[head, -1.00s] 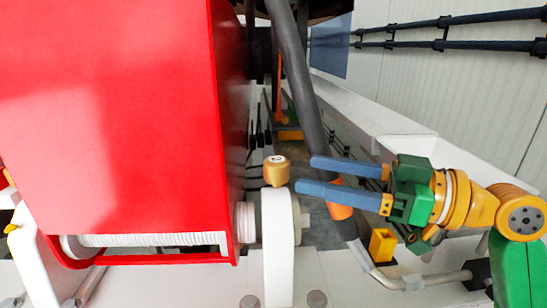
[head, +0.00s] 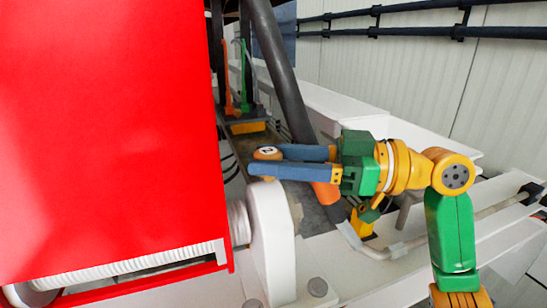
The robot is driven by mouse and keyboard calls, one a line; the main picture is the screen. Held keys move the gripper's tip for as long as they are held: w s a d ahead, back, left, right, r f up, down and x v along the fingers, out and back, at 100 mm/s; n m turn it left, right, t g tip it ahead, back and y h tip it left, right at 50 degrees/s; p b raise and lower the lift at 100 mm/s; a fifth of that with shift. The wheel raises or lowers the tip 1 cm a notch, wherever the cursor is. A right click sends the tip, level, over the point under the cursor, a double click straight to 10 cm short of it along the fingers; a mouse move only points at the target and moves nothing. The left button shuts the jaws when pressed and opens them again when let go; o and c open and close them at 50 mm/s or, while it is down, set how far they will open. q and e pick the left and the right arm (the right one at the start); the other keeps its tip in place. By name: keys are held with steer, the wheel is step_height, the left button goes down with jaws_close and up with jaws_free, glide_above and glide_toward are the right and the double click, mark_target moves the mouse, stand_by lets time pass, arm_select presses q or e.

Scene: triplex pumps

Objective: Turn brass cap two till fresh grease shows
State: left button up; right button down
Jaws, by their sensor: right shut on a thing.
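Brass cap two (head: 267,153) sits on top of the rounded white housing (head: 270,230) beside the red block. Its pale top face carries a dark 2. My right gripper (head: 266,161) comes in from the right with two long blue fingers, one on the far side and one on the near side of the cap. It is shut on the cap. The near finger hides the cap's lower part, and no grease can be made out there. My left gripper is not in view.
A big red block (head: 110,130) fills the left side. A dark slanted pipe (head: 283,75) stands behind the cap, with an orange cylinder (head: 327,192) just below the fingers. A bent pale pipe (head: 430,238) runs at lower right.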

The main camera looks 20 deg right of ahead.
steer(key=shift+t, duration=0.3)
